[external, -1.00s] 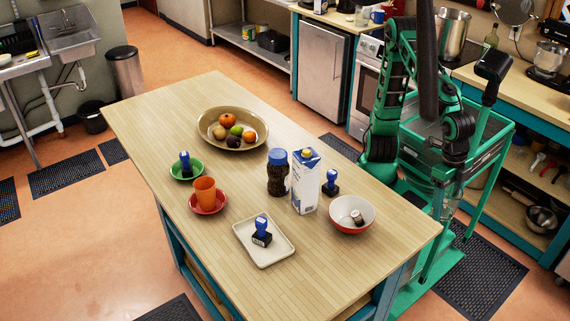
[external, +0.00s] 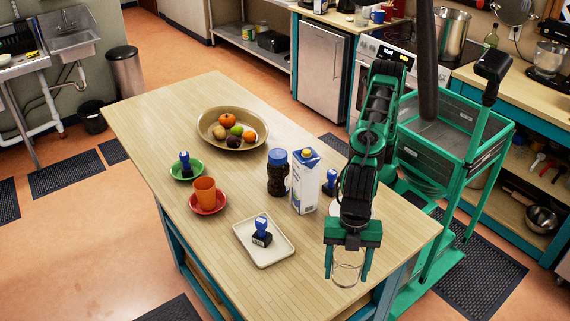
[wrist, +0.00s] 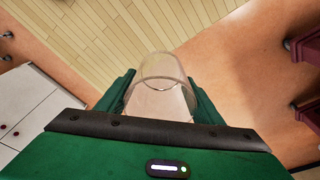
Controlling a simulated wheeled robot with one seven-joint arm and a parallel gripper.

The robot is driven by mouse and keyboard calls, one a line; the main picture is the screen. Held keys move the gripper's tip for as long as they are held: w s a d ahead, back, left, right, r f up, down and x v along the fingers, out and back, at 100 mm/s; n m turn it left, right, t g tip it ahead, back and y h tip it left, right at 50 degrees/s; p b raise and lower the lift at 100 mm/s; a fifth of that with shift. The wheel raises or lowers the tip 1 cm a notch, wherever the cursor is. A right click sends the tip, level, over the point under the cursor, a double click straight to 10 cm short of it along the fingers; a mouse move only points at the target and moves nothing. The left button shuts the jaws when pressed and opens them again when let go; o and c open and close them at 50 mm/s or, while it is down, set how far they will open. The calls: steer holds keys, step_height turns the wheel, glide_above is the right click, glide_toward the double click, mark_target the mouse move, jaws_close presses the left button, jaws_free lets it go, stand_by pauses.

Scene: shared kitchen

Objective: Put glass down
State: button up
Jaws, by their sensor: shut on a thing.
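A clear glass (external: 346,276) is between the fingers of my gripper (external: 347,268), which is shut on it. The glass shows near the right front part of the wooden table (external: 312,295) in the external view. In the wrist view, the glass (wrist: 163,73) stands out between my green fingertips (wrist: 162,90), with the table's edge and orange floor behind it. I cannot tell how far its base is from the tabletop.
A cream tray (external: 272,259) with a stamp (external: 262,235), a milk carton (external: 306,182), a dark jar (external: 278,175), and an orange cup (external: 204,190) on a red saucer stand left of my arm. The white-and-red bowl is mostly hidden behind my arm.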

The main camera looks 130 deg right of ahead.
steer(key=w+d+f, duration=0.2)
steer(key=w, duration=0.1)
steer(key=w+d+f, duration=0.2)
steer(key=d, duration=0.1)
steer(key=w+d+f, duration=0.3)
steer(key=shift+w+d, duration=0.2)
steer(key=shift+w, duration=0.1)
steer(key=shift+f, duration=2)
steer(key=o, duration=1.2)
steer(key=shift+f, duration=0.15)
steer(key=r, duration=0.4)
steer(key=d+r, duration=0.1)
steer(key=r, duration=0.3)
steer(key=s+r, duration=0.1)
steer(key=r, duration=0.3)
steer(key=shift+s+d+r, duration=0.1)
steer(key=shift+d, duration=0.05)
